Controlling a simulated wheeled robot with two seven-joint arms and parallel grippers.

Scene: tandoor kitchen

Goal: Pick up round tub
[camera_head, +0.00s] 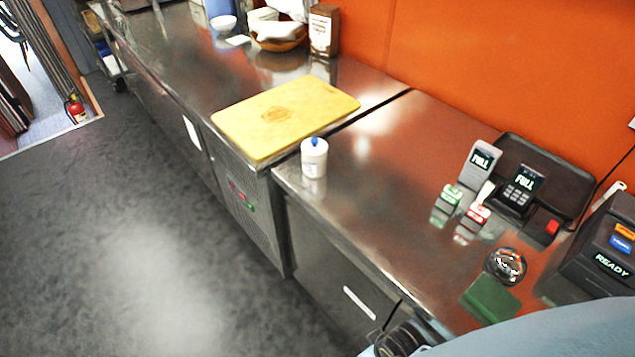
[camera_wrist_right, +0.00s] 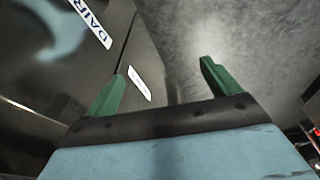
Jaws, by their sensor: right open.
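A small white round tub (camera_head: 314,158) with a blue top stands upright on the steel counter (camera_head: 385,180), near its front edge and beside the cutting board. A small dark round container (camera_head: 505,266) with a shiny top sits farther right on the same counter. I cannot tell for sure which of the two is the round tub. My right gripper (camera_wrist_right: 162,72) shows in the right wrist view with its green fingers apart and nothing between them. It is in front of the counter's doors, above the floor. Neither container shows in the wrist view. My left gripper is not in view.
A yellow cutting board (camera_head: 284,116) lies left of the white tub. Card terminals (camera_head: 515,195), small red and green blocks (camera_head: 448,198), a green pad (camera_head: 490,299) and a black machine (camera_head: 606,245) crowd the right. The counter between is clear. Dark floor (camera_head: 130,240) is open at left.

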